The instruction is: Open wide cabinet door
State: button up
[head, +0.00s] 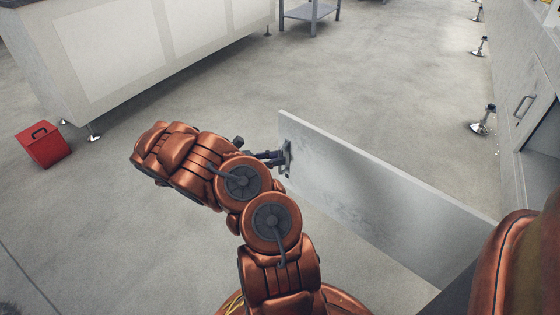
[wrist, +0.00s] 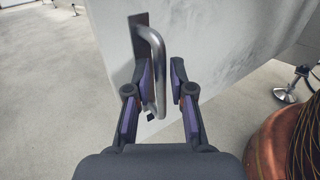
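The cabinet door (head: 370,190) is a pale grey panel, swung well out from the cabinet at the right. Its lower right part is hidden behind my body. In the wrist view the door's face (wrist: 210,35) fills the upper middle. A metal bar handle (wrist: 152,40) on a dark plate stands near its free edge. My gripper (head: 278,157) is at that free end.
The cabinet row (head: 515,95) with a dark opening stands at the right. A red box (head: 43,145) lies on the floor at the left, near a white counter (head: 130,55). The middle floor is clear.

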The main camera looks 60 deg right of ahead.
jog(key=shift+s+d, duration=0.45)
jog(key=shift+c, duration=0.4)
grip_shut()
